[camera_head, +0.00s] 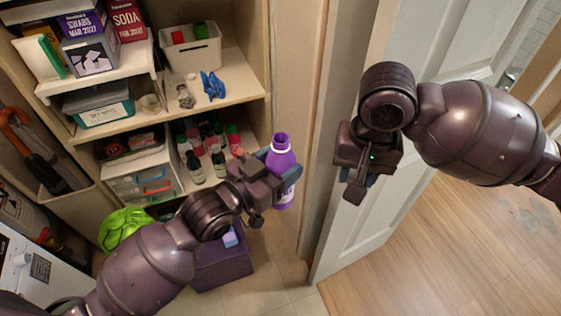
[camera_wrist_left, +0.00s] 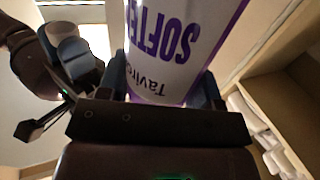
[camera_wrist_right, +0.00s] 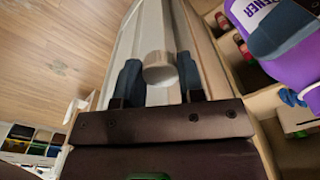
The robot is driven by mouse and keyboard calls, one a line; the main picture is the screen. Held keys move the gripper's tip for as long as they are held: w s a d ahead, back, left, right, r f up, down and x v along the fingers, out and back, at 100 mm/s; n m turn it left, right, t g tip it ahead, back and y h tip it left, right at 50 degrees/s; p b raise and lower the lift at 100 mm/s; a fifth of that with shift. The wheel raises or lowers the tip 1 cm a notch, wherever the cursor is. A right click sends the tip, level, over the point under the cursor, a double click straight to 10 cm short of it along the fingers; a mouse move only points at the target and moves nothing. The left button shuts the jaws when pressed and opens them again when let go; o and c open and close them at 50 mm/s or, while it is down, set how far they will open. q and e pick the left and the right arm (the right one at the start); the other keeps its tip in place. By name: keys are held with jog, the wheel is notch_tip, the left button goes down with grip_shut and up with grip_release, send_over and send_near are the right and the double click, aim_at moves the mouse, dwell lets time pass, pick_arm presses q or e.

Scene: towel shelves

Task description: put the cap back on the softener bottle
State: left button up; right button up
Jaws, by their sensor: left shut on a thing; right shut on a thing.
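The softener bottle (camera_head: 281,165) is purple with a white label. It stands about upright with its open neck uncovered in the head view. My left gripper (camera_head: 274,172) is shut on the bottle's body; its label fills the top of the left wrist view (camera_wrist_left: 180,50). My right gripper (camera_head: 357,186) is to the right of the bottle, apart from it. The right wrist view shows a small whitish round cap (camera_wrist_right: 159,69) held between its fingers. The cap is hidden in the head view.
Shelves (camera_head: 215,80) with boxes, a white bin (camera_head: 190,50) and several small bottles stand at the left. A purple box (camera_head: 222,264) is on the floor below my left arm. A white door (camera_head: 385,215) stands open behind my right gripper. Wooden floor at the right is clear.

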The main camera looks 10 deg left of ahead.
jog(key=s+a+r+m, duration=0.4)
jog(key=s+a, duration=0.2)
jog(key=a, duration=0.1)
jog(key=s+a+r+m, duration=0.4)
jog(key=s+a, duration=0.3)
jog(key=a, duration=0.1)
jog(key=w+d+r+m, duration=0.1)
jog(key=w+r+m, duration=0.3)
jog(key=w+m, duration=1)
jog(key=shift+w+d+r+m, duration=0.2)
jog(key=shift+w+m, duration=0.1)
jog(key=shift+w, duration=0.6)
jog(key=shift+f, duration=0.15)
jog(key=shift+f, duration=1.9)
